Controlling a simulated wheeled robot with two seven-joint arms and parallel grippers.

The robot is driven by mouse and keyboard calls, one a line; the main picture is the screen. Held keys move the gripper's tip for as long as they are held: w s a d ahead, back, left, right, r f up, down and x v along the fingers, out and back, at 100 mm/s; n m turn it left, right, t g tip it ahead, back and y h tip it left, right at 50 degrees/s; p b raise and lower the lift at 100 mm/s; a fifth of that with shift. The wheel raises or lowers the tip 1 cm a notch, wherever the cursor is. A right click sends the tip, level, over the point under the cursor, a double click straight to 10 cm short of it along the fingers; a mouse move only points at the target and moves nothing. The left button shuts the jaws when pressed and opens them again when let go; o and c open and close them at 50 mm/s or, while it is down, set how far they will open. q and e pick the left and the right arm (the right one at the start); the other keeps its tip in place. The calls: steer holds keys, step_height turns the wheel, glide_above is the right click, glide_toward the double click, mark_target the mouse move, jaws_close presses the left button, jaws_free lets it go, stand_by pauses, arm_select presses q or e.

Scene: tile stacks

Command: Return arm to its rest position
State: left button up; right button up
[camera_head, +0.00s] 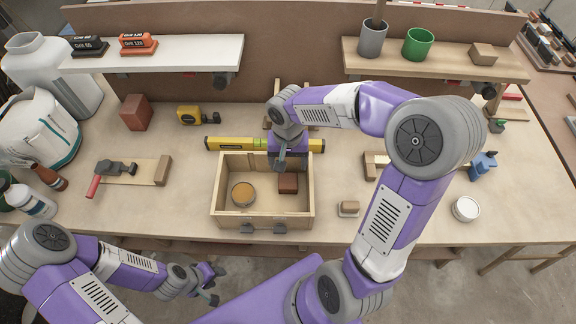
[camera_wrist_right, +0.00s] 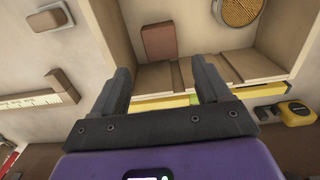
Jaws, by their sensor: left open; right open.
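My right arm reaches over the bench. Its gripper (camera_head: 290,160) hangs above the far right part of a wooden box (camera_head: 262,221). In the right wrist view the right gripper's fingers (camera_wrist_right: 161,80) are spread with nothing between them. A reddish-brown block (camera_head: 288,183) lies in the box's right part, and it also shows beyond the fingers in the right wrist view (camera_wrist_right: 158,42). A round orange-topped tin (camera_head: 243,194) lies in the left part. My left gripper (camera_head: 208,286) is open and empty in front of the bench's front edge.
A yellow level (camera_head: 228,144) lies behind the box. A tape measure (camera_head: 190,115) and a brown block (camera_head: 136,112) stand behind left. A small wooden block (camera_head: 348,208) and a white round tin (camera_head: 466,209) lie right of the box. Shelves (camera_head: 150,54) (camera_head: 435,60) overhang the back.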

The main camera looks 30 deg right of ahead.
steer(key=shift+r, duration=0.3)
stand_by(0.4)
